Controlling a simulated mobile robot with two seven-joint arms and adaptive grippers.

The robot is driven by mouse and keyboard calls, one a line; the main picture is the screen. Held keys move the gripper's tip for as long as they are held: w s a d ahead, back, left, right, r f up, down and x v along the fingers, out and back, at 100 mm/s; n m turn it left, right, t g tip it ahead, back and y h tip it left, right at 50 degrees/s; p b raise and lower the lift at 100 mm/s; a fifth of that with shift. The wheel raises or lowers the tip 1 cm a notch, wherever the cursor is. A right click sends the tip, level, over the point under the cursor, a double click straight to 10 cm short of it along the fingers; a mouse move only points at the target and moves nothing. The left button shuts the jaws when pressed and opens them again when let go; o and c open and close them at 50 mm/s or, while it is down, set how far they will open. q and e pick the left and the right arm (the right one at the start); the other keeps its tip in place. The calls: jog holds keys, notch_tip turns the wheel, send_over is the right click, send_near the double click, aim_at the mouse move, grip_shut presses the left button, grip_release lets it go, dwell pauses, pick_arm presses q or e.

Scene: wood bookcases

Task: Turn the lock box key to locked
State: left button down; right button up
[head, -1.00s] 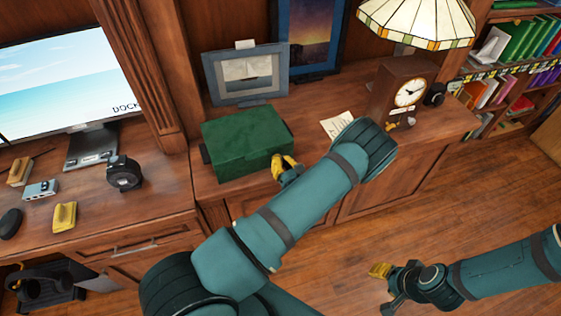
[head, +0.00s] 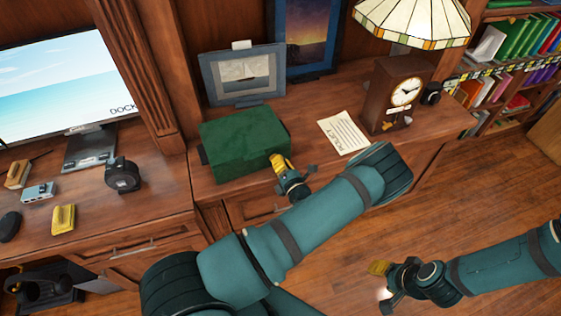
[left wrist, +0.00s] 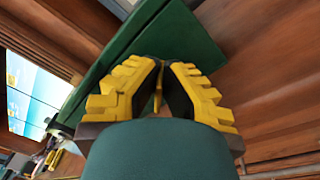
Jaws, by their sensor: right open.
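The lock box, a dark green case (head: 240,140), stands on the wooden cabinet top. My left gripper (head: 280,163) is at its front right side, with yellow fingers reaching toward it. In the left wrist view the fingers (left wrist: 162,68) are nearly together against the green box (left wrist: 185,35). A thin gold piece, seemingly the key (left wrist: 158,95), shows between them; most of it is hidden, and its turn angle cannot be read. My right gripper (head: 382,282) is open and empty above the floor, away from the box.
A paper (head: 344,132), a clock (head: 398,95) and a lamp (head: 412,22) are to the right of the box. A framed picture (head: 243,75) stands behind it. A monitor (head: 70,85) and several small items are on the left desk. The floor at right is clear.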

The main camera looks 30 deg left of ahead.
pick_arm(q)
jog(key=shift+f+m, duration=0.15)
jog(key=shift+m, duration=0.8)
jog(key=shift+f+m, duration=0.1)
jog(key=shift+m, duration=0.85)
jog(key=shift+d+f+m, duration=0.1)
jog(key=shift+f+m, duration=0.05)
jog(key=shift+m, duration=0.95)
jog(key=shift+f+m, duration=0.1)
jog(key=shift+m, duration=0.6)
jog(key=c, duration=1.1)
grip_release()
jog(key=shift+c, duration=0.2)
jog(key=v, duration=1.2)
